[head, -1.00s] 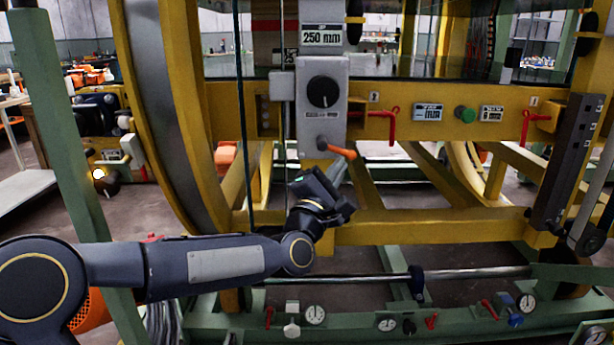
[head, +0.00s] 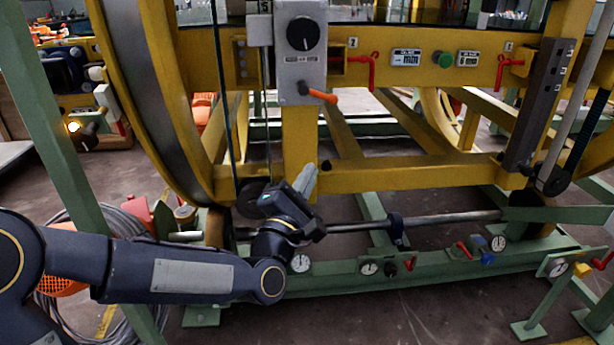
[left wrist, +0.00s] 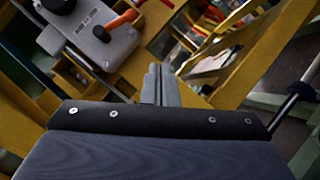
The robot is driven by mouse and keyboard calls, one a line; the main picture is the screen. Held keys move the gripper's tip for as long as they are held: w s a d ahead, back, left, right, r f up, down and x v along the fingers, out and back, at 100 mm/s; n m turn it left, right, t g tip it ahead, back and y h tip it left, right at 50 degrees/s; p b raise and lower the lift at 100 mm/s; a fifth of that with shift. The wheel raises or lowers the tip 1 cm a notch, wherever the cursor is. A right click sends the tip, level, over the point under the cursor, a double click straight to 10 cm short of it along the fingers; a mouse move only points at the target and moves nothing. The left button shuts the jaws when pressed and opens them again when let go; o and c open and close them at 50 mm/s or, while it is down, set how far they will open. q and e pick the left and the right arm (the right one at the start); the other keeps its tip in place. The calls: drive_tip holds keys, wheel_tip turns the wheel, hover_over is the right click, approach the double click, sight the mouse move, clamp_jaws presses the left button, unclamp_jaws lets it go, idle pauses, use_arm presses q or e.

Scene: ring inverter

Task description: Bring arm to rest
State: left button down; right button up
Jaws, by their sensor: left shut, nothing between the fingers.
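My left gripper (head: 306,180) is in the lower middle of the head view, shut and empty. Its grey fingers point up and away from me, in front of the lower yellow beam (head: 400,180) in the picture. In the left wrist view the closed fingers (left wrist: 160,86) stand at the centre with nothing between them. The grey control box (head: 301,60) with a black knob and an orange lever (head: 318,95) is above the gripper, apart from it. The box also shows at the upper left of the left wrist view (left wrist: 95,35). My right gripper is not in view.
The yellow ring frame (head: 160,100) stands on a green base (head: 340,277) with several gauges. A steel shaft (head: 450,218) runs to the right of the gripper. A green post (head: 62,150) is at the left. Coiled hose (head: 125,225) lies on the floor behind my arm.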

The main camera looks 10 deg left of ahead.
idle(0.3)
use_arm(q)
drive_tip(key=s+a+f+m+g+p, duration=0.1)
drive_tip(key=s+a+f+m+g, duration=0.35)
drive_tip(key=s+m, duration=0.4)
drive_tip(key=s+a+f+m+g+p, duration=0.1)
drive_tip(key=s+a+f+m+g, duration=0.35)
drive_tip(key=s, duration=0.65)
drive_tip(key=s+a+f+m+g+p, duration=0.1)
drive_tip(key=s+a+f+m+g, duration=0.1)
drive_tip(key=s+f+m+g, duration=0.6)
wheel_tip(320, 180, up, 41)
drive_tip(key=s+t+p, duration=0.1)
drive_tip(key=p, duration=3.7)
drive_tip(key=shift+s+d+n+y, duration=0.2)
drive_tip(key=shift+s+n+y, duration=0.15)
drive_tip(key=shift+n+y, duration=0.05)
